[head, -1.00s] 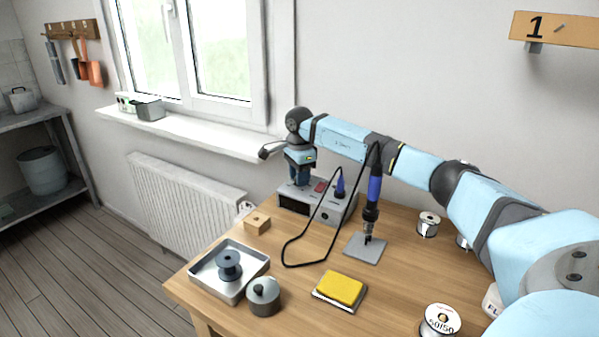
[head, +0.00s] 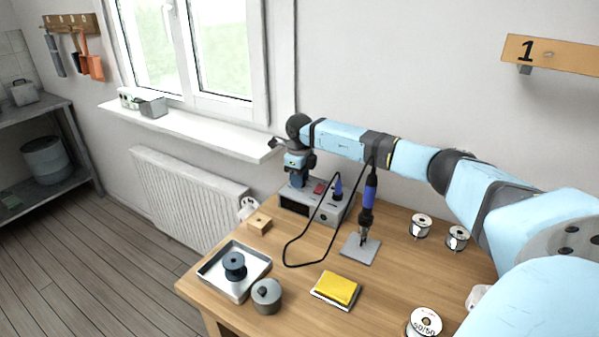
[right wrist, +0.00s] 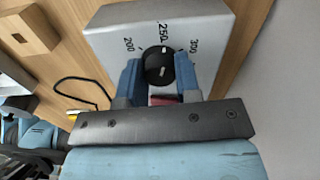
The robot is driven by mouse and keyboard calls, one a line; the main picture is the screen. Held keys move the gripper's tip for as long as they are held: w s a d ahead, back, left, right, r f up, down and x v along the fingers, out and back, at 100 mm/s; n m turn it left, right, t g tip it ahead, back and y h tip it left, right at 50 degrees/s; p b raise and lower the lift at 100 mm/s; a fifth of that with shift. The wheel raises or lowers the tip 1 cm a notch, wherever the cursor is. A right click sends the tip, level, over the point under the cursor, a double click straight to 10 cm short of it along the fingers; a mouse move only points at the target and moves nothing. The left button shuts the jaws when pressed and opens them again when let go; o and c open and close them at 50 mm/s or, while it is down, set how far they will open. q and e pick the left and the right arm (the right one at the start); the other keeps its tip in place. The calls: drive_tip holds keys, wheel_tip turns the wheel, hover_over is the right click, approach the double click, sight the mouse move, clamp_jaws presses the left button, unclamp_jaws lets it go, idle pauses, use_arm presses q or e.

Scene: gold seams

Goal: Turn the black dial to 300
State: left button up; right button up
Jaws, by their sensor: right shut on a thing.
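The black dial (right wrist: 158,62) is on the light grey face of the soldering station (right wrist: 110,42), under the printed marks 200, 250 and 300. A small white mark shows on the dial near the 250 side, but its exact reading is hard to tell. My right gripper (right wrist: 159,76) has one blue finger on each side of the dial and is shut on it. In the head view, my right gripper (head: 298,182) points down at the station (head: 325,207) and hides the dial. My left gripper is not in view.
The soldering iron (head: 369,195) stands upright on a grey plate (head: 362,250), its black cord looping across the table. A yellow sponge (head: 337,288), a metal tray (head: 218,278) with a dark spool, a grey pot (head: 266,297) and a wooden block (head: 259,221) stand nearby.

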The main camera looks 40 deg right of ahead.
drive_tip(key=m+p, duration=0.1)
drive_tip(key=m, duration=0.1)
drive_tip(key=shift+r+m+p, duration=0.2)
drive_tip(key=shift+m+p, duration=0.1)
drive_tip(key=shift+m, duration=0.1)
drive_tip(key=shift+m+p, duration=0.45)
drive_tip(key=shift+m, duration=0.45)
drive_tip(key=shift+m+p, duration=0.6)
drive_tip(key=shift+m, duration=0.5)
drive_tip(key=shift+f+m+p, duration=0.1)
drive_tip(key=shift+m+p, duration=0.2)
drive_tip(key=shift+m, duration=0.3)
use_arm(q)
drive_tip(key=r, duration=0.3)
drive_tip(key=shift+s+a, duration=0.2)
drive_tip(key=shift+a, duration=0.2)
use_arm(e)
drive_tip(key=shift+m, duration=0.3)
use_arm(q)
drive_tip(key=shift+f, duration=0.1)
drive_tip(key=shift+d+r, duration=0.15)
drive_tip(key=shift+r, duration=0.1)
use_arm(e)
drive_tip(key=o, duration=0.9)
